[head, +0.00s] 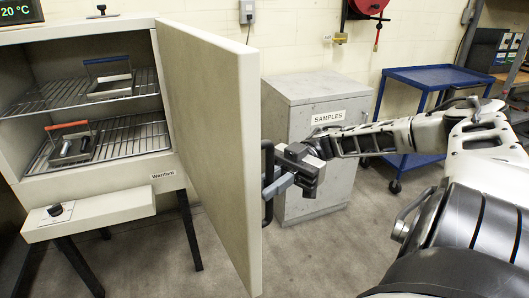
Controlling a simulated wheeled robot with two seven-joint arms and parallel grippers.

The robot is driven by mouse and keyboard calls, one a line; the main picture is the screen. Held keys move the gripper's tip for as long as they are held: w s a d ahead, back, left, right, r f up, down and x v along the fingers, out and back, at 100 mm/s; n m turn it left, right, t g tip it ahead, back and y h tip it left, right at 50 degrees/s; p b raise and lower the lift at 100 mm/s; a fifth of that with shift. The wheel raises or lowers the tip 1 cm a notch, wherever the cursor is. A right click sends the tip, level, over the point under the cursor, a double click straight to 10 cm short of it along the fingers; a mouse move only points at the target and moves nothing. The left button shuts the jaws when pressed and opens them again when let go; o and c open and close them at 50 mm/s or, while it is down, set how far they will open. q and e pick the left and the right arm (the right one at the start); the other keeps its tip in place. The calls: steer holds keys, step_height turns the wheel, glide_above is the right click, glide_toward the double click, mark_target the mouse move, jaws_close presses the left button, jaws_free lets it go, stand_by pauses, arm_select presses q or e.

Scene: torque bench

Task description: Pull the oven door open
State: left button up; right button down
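The cream oven (158,178) stands at the left on dark legs. Its door (212,140) is swung wide open on its right side, so the inside shows. The black vertical door handle (267,153) is on the door's outer face near its free edge. My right gripper (273,186) is at the handle, with a grey finger crossing in front of the bar. It appears shut on the handle; the far finger is partly hidden. My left gripper is not in view.
Wire racks (128,137) inside the oven hold a blue-handled tray (109,84) and a red-handled tray (70,146). A grey SAMPLES cabinet (318,98) stands behind the door, with a blue cart (437,77) farther right. Floor (335,258) in front is clear.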

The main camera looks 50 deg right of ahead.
steer(key=shift+f, duration=0.1)
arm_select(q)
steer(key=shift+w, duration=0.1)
arm_select(e)
steer(key=c, duration=1.5)
jaws_free()
steer(key=shift+d, duration=0.1)
arm_select(q)
steer(key=b, duration=0.2)
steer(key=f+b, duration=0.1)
steer(key=b, duration=0.1)
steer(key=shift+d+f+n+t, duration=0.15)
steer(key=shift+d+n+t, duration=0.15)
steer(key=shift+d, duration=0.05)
arm_select(e)
steer(key=d, duration=1.2)
steer(key=shift+s, duration=0.15)
steer(key=shift+s, duration=0.1)
